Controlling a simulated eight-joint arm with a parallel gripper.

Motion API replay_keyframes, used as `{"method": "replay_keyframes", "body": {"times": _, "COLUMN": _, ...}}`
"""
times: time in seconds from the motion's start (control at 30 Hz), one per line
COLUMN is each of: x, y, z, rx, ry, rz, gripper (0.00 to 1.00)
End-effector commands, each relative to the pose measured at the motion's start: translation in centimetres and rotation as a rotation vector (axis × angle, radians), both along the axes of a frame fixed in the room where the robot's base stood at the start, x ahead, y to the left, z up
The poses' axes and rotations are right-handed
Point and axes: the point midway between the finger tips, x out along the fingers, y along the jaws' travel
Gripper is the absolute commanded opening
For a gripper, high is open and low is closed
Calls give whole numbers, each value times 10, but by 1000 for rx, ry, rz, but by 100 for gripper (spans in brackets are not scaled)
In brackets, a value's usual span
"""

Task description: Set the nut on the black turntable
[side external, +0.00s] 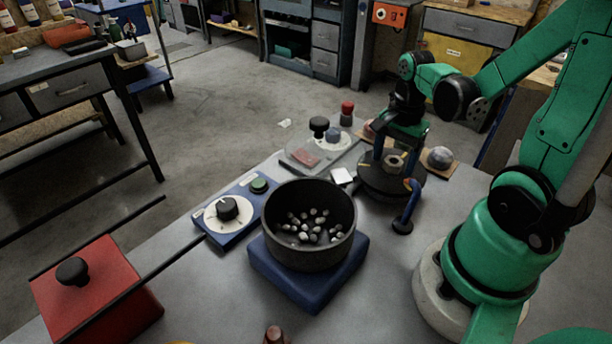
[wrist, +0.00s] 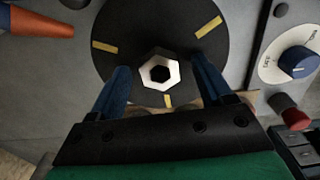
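The black turntable (wrist: 125,30) is a dark disc with yellow marks. In the side view it (side external: 370,186) stands at the back right, partly hidden by my gripper. The silver hexagonal nut (wrist: 151,85) appears to lie flat on the turntable near its middle, its hole facing the wrist camera. In the side view the nut (side external: 395,162) is small between my fingers. My gripper (wrist: 160,74) points down over the turntable. Its two blue fingers are spread either side of the nut, with gaps visible on both sides. In the side view my gripper (side external: 396,165) is low over the disc.
A dark pot (side external: 310,258) of pale pieces sits on a blue base in front. A blue dial box (side external: 228,210) is to its left, a red box (side external: 95,295) further left.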

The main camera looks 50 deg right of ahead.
Motion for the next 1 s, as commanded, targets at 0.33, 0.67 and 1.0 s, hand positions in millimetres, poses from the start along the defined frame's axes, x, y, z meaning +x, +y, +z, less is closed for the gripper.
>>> {"method": "replay_keyframes", "body": {"times": 0.33, "x": 0, "y": 0, "z": 7, "rx": 0, "ry": 0, "rz": 0, "gripper": 73}}
{"method": "replay_keyframes", "body": {"times": 0.67, "x": 0, "y": 0, "z": 48, "rx": 0, "ry": 0, "rz": 0, "gripper": 73}}
{"method": "replay_keyframes", "body": {"times": 1.0, "x": 0, "y": 0, "z": 99, "rx": 0, "ry": 0, "rz": 0, "gripper": 73}}
